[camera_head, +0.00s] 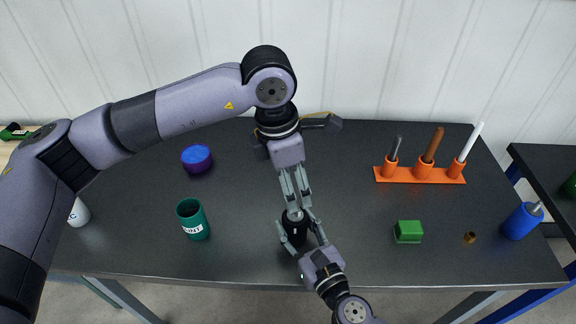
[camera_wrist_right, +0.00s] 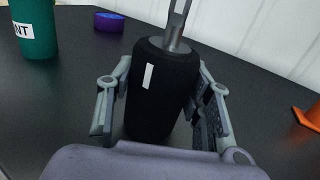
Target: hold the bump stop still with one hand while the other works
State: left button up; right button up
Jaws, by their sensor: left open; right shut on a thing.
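The bump stop, a black cylinder (camera_head: 297,228) with a metal stud on top, stands upright near the front middle of the dark table. In the right wrist view the bump stop (camera_wrist_right: 160,90) shows a small white label. My right gripper (camera_head: 302,240) is shut on it, one finger on each side; its fingers also show in the right wrist view (camera_wrist_right: 160,105). My left gripper (camera_head: 294,205) points down from above, open, with its fingertips at the stud. Whether they touch the stud, I cannot tell.
A teal cup (camera_head: 193,220) and a blue-purple disc (camera_head: 197,160) are to the left. An orange rack (camera_head: 420,175) holding upright sticks, a green block (camera_head: 408,232), a small brown piece (camera_head: 469,237) and a blue cylinder (camera_head: 522,222) are to the right.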

pick_arm(q)
jog(key=f, duration=0.4)
jog(key=d+f, duration=0.1)
jog(key=f, duration=0.2)
jog(key=shift+w, duration=0.15)
jog(key=shift+c, duration=0.3)
jog(key=c, duration=1.1)
jog(key=m, duration=0.2)
jog(key=shift+m, duration=0.3)
jog(key=shift+c, duration=0.2)
jog(key=o, duration=1.2)
jog(key=shift+c, duration=0.2)
notch_tip(320, 180, up, 12)
jog(key=a, duration=0.1)
jog(key=shift+a, duration=0.4)
